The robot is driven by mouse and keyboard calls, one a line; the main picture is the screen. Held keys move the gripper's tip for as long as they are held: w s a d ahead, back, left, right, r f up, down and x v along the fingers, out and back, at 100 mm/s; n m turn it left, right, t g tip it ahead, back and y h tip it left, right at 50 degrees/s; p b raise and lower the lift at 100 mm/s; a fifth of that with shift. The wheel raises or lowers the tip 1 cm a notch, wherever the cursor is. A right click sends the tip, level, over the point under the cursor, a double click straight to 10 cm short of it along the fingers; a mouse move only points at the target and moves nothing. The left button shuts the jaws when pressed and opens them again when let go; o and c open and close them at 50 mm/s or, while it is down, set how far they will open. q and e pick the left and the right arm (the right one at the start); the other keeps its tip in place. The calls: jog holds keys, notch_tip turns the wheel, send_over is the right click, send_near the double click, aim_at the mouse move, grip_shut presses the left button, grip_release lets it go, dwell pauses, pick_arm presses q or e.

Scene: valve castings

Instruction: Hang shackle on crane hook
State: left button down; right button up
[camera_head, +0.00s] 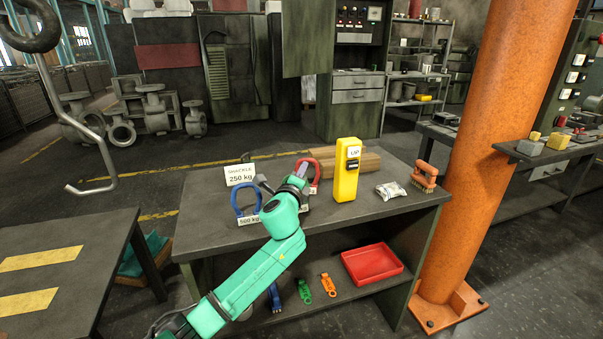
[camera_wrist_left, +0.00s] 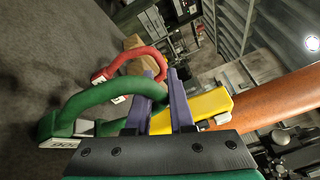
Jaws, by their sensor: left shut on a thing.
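My left gripper (camera_head: 299,172) reaches over the middle table in the head view. Its two purple fingers (camera_wrist_left: 163,102) are shut on the bow of a green shackle (camera_wrist_left: 92,96), which the arm mostly hides in the head view. A blue shackle (camera_head: 238,199) with a 500 kg label stands to the left of the gripper. A red shackle (camera_head: 313,170) stands just behind and to the right, and also shows in the wrist view (camera_wrist_left: 104,74). A dark curved crane hook (camera_head: 38,40) is at the upper left, with a bent steel rod hook (camera_head: 75,112) hanging below it. My right gripper is out of view.
A "SHACKLE 250 kg" card (camera_head: 240,175) stands at the table's back left. A yellow pendant (camera_head: 347,170), a small bag (camera_head: 390,190) and an orange-handled brush (camera_head: 425,175) are on the right. An orange pillar (camera_head: 500,130) stands beyond. A striped table (camera_head: 60,270) is at left.

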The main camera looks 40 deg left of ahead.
pick_arm(q)
jog(key=c, duration=1.2)
grip_release()
jog(key=shift+f, duration=0.15)
jog(key=o, duration=0.4)
